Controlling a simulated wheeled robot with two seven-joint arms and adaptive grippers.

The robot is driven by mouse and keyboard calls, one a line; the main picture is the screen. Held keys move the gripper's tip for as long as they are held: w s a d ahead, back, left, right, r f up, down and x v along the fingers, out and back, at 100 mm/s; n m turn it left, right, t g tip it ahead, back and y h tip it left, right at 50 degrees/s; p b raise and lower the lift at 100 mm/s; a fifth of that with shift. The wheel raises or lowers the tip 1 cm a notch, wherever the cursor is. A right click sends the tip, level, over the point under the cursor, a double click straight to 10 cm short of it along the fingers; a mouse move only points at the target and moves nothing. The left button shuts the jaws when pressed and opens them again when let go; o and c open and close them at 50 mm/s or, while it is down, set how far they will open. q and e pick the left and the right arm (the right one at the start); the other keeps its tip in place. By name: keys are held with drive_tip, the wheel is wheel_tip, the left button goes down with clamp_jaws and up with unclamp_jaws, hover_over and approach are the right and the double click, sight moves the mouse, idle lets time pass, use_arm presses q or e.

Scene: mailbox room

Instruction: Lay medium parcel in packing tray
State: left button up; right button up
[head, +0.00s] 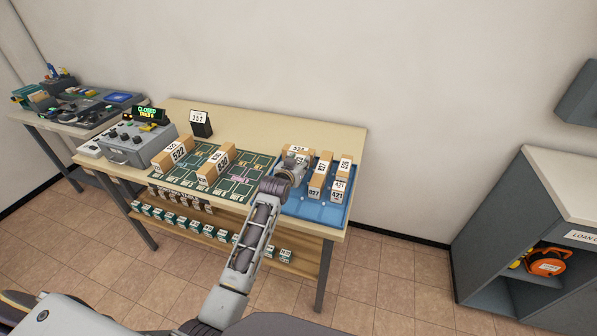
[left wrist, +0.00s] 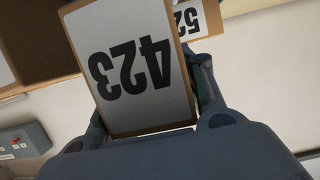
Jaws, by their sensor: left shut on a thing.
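My left gripper (head: 296,172) is over the left part of the blue tray (head: 328,213) at the right end of the table. In the left wrist view it is shut on a brown parcel with a white label reading 423 (left wrist: 122,60), with a finger at either side. In the head view my gripper and arm mostly hide this parcel, so I cannot tell whether it touches the tray. A parcel labelled 524 (head: 299,149) is just behind the gripper. My right gripper is not in view.
A grey console (head: 135,150) is farther left. A grey cabinet (head: 530,215) stands at right.

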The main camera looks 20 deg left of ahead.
use_arm(q)
drive_tip(key=shift+f, duration=1.8)
drive_tip(key=shift+f, duration=0.15)
drive_tip(key=o, duration=1.2)
drive_tip(key=shift+c, duration=0.2)
drive_tip(key=shift+s, duration=0.1)
drive_tip(key=shift+v, duration=5.95)
